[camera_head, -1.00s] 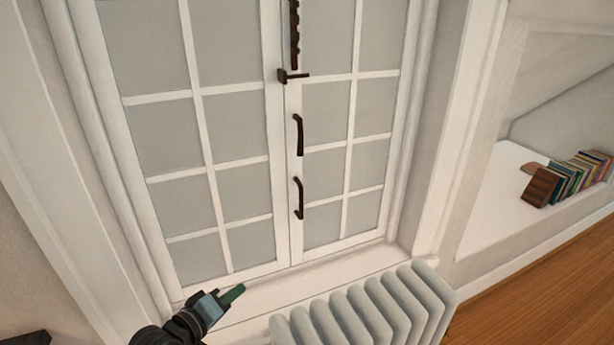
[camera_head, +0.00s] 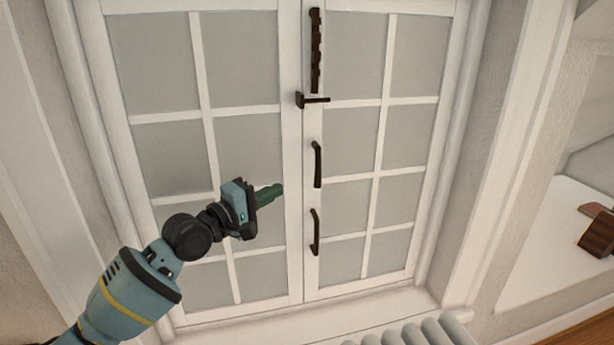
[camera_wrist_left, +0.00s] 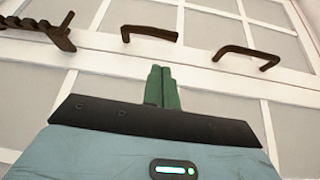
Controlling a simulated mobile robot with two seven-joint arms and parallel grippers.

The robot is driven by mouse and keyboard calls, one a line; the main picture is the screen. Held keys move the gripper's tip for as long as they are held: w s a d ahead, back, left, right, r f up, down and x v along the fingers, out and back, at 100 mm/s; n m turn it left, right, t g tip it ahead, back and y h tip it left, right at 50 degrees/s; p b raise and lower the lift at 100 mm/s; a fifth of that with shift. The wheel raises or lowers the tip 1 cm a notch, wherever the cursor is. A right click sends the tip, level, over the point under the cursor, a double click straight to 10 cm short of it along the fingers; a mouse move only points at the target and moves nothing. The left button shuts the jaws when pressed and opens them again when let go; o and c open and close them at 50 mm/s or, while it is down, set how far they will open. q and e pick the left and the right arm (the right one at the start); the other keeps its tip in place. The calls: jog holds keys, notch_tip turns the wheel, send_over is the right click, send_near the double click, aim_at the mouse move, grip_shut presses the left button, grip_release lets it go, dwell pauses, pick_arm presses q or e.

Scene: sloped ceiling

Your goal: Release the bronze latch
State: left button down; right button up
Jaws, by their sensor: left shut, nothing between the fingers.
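The dark bronze latch (camera_head: 312,100) sits on the meeting stiles of a closed white two-leaf window (camera_head: 302,200). In the left wrist view, the latch (camera_wrist_left: 66,26) shows at the upper left. My left gripper (camera_head: 274,190) is shut and empty, its green fingertips in front of the left leaf, below and left of the latch. The fingers (camera_wrist_left: 161,78) also show in the left wrist view, pressed together and apart from the hardware. My right gripper is in neither view.
A notched dark bar (camera_head: 316,48) runs up above the latch. Two dark pull handles, an upper one (camera_head: 317,165) and a lower one (camera_head: 314,232), are on the right leaf below it. A white radiator (camera_head: 425,332) stands below the sill. Books (camera_head: 597,233) lie at the far right.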

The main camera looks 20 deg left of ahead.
aim_at(305, 177)
pick_arm(q)
jog(key=x, duration=0.8)
jog(key=shift+w, duration=0.2)
jog(key=shift+w+d+b, duration=0.35)
jog(key=shift+w, duration=0.2)
jog(key=shift+w+d, duration=0.1)
jog(key=shift+w, duration=0.1)
jog(key=shift+w, duration=0.1)
